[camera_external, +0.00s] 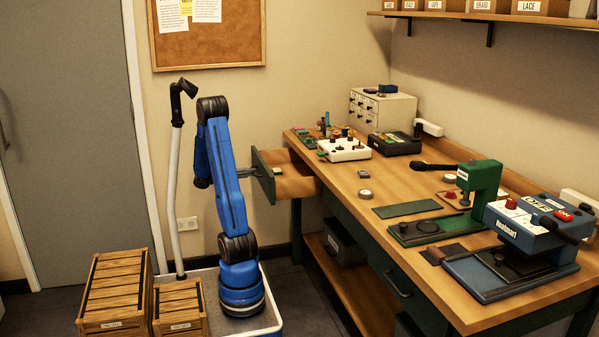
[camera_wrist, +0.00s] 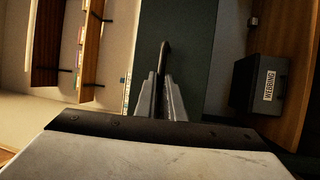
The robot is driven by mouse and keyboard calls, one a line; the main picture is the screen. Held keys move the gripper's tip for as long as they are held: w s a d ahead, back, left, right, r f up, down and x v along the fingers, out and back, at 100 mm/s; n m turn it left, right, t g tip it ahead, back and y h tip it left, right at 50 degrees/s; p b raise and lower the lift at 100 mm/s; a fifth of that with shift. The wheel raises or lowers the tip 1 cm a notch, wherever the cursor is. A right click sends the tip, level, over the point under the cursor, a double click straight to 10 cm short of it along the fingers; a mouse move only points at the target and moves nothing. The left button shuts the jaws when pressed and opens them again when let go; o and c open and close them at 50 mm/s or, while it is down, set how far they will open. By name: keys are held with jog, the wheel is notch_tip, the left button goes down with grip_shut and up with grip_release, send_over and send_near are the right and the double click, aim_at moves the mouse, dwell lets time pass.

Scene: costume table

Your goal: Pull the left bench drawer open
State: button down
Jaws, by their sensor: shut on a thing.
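The left bench drawer (camera_external: 264,177) stands pulled out from the far left end of the workbench, its dark green front toward my arm and its wooden inside showing. The green drawer front also fills the middle of the wrist view (camera_wrist: 200,35). Its dark bar handle (camera_wrist: 165,52) runs between my fingertips. My gripper (camera_wrist: 161,88) is shut on the handle. In the external view my gripper (camera_external: 270,171) is at the drawer front, small and partly merged with the handle.
The workbench (camera_external: 315,167) carries a white control box (camera_external: 344,150), a small drawer cabinet (camera_external: 382,112), a green press (camera_external: 478,183) and a blue press (camera_external: 530,235). A second drawer handle (camera_external: 398,285) is nearer. A dark box labelled WEBBING (camera_wrist: 258,82) sits on the lower shelf.

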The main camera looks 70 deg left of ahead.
jog(key=c, duration=1.8)
grip_release()
jog(key=shift+c, duration=0.2)
